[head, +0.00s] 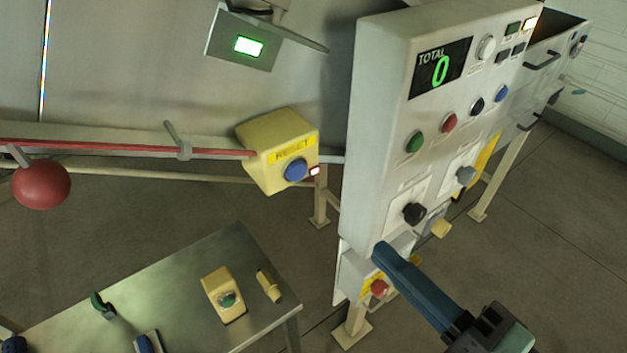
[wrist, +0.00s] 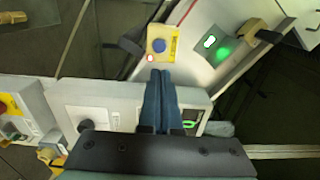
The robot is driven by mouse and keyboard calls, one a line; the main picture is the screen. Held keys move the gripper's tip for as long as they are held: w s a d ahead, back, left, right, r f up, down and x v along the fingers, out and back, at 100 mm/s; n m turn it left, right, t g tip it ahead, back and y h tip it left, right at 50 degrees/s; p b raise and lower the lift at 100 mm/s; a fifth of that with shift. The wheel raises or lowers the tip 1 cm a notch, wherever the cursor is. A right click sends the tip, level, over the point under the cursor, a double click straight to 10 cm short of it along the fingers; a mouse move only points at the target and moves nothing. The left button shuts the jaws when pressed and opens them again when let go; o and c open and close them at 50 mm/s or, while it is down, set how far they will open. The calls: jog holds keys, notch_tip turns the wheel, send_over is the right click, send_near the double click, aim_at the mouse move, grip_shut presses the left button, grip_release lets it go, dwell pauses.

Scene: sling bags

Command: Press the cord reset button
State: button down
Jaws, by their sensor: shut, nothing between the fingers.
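A yellow box (head: 262,130) labelled RESET hangs at the red cord's (head: 100,148) right end. A round blue button (head: 295,170) is on its face, with a small lit red lamp (head: 314,171) beside it. In the wrist view the blue button (wrist: 159,46) and the lit red lamp (wrist: 150,58) show just beyond my fingertips. My gripper (head: 380,249) has long blue fingers, shut and empty. In the head view it is right of and below the box, in front of the panel's lower part. The fingertips (wrist: 161,73) look apart from the button.
A metal table (head: 180,265) with small items is at lower left. A red ball (head: 42,184) hangs at the left. A green-lit display (head: 248,45) is above.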

aim_at(299, 173)
jog(key=p+x, duration=0.4)
jog(key=x, duration=0.9)
jog(key=shift+r, duration=0.15)
jog(key=shift+w+a+p, duration=0.25)
jog(key=shift+w+p, duration=0.05)
jog(key=shift+p, duration=0.05)
